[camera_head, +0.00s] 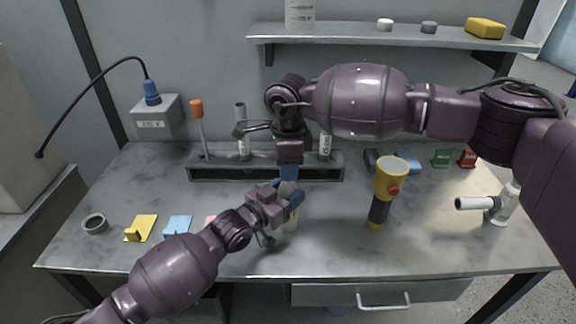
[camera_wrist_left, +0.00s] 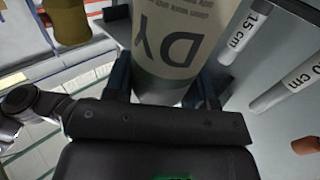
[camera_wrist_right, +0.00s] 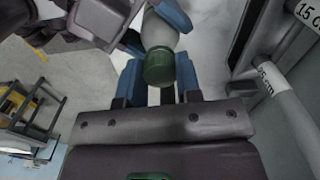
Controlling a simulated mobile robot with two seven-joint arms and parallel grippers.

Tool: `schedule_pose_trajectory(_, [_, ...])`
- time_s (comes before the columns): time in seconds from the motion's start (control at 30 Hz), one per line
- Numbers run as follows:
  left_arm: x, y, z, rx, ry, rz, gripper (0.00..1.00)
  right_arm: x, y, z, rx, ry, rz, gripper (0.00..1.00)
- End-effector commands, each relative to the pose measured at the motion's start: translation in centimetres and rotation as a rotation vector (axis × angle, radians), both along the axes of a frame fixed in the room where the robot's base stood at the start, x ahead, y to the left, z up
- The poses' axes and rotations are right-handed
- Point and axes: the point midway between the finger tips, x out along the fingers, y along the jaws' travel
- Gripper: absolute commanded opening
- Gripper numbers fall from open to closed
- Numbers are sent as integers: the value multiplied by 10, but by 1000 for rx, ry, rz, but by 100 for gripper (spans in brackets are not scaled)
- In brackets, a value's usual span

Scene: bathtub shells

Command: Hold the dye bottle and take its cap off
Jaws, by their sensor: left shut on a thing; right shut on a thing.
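The dye bottle (camera_wrist_left: 172,45) is pale with large dark letters "DY" and fills the middle of the left wrist view, upright between the blue fingers of my left gripper (camera_wrist_left: 165,85). In the head view my left gripper (camera_head: 291,197) is shut on the bottle's body above the workbench, partly hiding it. The green cap (camera_wrist_right: 160,67) is at the bottle's neck end in the right wrist view. My right gripper (camera_wrist_right: 158,85) is shut on this cap from above. The cap looks in line with the bottle and touching it; whether it is loose cannot be told.
A dark rack (camera_head: 265,172) with several upright tubes and an orange-handled tool (camera_head: 197,117) stands behind the grippers. A yellow flashlight (camera_head: 387,185) stands to the right. Coloured pieces and a grey ring (camera_head: 94,222) lie at the left. The bench's front centre is clear.

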Motion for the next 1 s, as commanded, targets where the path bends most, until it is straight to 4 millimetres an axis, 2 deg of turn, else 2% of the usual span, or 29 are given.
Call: schedule_pose_trajectory(1.0, [0,0,0,0,1,0,0,-1,0,1,1,1,1409,3])
